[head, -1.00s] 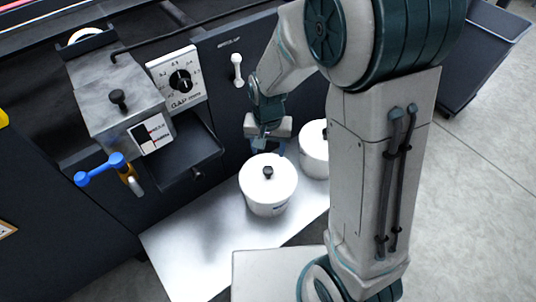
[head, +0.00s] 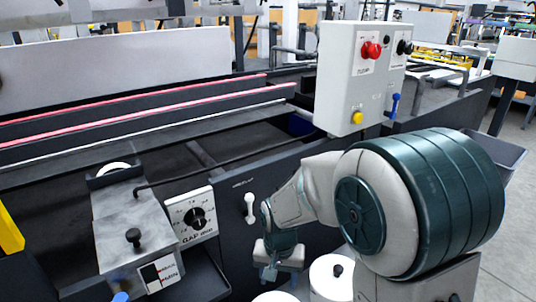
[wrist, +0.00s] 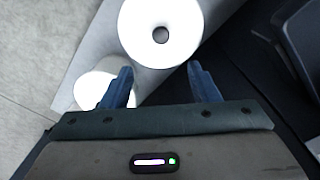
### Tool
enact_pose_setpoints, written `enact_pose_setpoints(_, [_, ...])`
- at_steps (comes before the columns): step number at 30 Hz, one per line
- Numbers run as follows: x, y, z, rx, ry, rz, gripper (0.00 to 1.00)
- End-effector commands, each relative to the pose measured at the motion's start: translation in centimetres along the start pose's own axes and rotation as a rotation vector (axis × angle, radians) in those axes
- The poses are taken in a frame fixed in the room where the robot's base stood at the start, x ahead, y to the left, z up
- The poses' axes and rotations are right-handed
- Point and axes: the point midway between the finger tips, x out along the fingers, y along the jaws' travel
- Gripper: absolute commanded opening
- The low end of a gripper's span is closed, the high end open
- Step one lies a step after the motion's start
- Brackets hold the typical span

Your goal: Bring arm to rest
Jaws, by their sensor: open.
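My gripper (head: 270,270) hangs at the end of my arm in front of the machine's dark side panel, pointing down. In the wrist view its two blue fingers (wrist: 161,88) are spread apart with nothing between them. A white lidded pot (wrist: 160,32) with a dark knob lies ahead of the fingertips, apart from them. A second white pot (wrist: 92,90) is partly hidden behind the left finger. In the head view one pot (head: 330,278) shows beside the gripper, and only the top of the other (head: 276,297) shows at the bottom edge.
A white lever (head: 250,207) and a gap dial plate (head: 190,216) are on the machine beside my arm. A grey control box (head: 360,75) with red, black and yellow knobs stands behind it. A dark bin (head: 497,150) is at right. Grey floor is clear at far right.

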Motion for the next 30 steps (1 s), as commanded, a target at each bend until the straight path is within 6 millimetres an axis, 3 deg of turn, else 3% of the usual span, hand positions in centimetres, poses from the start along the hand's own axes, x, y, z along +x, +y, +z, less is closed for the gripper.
enact_pose_setpoints(8, [-11.4,3.8,1.3,-0.033,0.058,-0.033,0.55])
enact_pose_setpoints(15, [-21.2,7.8,3.7,-0.081,0.125,-0.048,0.55])
enact_pose_setpoints(21, [-28.4,10.8,6.2,-0.119,0.184,-0.044,0.55])
enact_pose_setpoints(25, [-31.9,12.3,7.8,-0.14,0.215,-0.034,0.55])
enact_pose_setpoints(30, [-34.1,13.3,9.2,-0.159,0.239,-0.024,0.55])
